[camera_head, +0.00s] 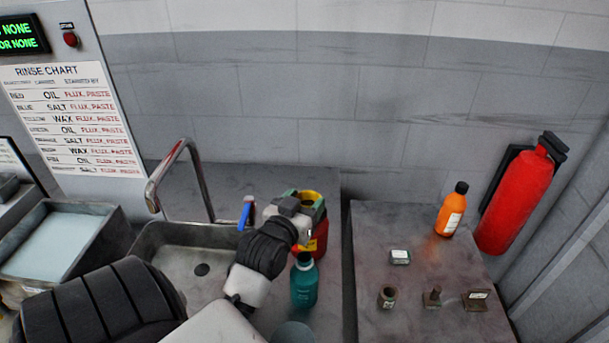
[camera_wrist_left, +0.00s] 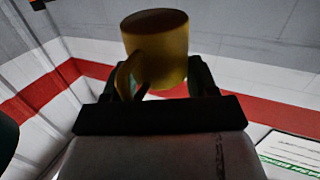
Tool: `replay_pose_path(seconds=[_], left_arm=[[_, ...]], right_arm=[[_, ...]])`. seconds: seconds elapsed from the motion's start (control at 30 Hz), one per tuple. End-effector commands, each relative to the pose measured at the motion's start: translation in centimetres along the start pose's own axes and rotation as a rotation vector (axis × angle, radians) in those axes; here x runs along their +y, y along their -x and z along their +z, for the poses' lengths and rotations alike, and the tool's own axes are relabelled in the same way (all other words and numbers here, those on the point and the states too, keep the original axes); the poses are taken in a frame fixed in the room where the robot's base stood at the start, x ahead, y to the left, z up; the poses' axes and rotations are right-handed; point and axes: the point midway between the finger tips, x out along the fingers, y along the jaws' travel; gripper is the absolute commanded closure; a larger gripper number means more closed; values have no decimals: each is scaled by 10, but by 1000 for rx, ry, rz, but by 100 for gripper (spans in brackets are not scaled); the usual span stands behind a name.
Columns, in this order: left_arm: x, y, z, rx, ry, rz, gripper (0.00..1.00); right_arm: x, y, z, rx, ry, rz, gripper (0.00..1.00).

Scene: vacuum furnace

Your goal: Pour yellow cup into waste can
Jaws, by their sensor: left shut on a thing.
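The yellow cup (camera_head: 309,195) is held in my left gripper (camera_head: 305,207), just above the red can. In the left wrist view, the cup (camera_wrist_left: 155,38) sits between the two dark fingers (camera_wrist_left: 160,82), its handle toward me. Its dark mouth faces up and it looks about upright; its contents cannot be made out. The red can (camera_head: 320,242) with a yellow label, which looks like the waste can, stands behind the teal bottle. My gripper and the cup hide its top. My right gripper is not in view.
A teal bottle (camera_head: 304,284) stands close in front of the can. The right table holds an orange bottle (camera_head: 451,210) and small items. A fire extinguisher (camera_head: 515,200) hangs beyond.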

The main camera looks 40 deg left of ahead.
Motion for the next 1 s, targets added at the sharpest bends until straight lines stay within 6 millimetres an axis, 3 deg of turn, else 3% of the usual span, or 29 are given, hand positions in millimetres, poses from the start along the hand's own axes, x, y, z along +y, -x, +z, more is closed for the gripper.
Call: replay_pose_path(seconds=[1.0], left_arm=[[0, -1, -1, -108, 46, 0, 72]], right_arm=[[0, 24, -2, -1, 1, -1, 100]])
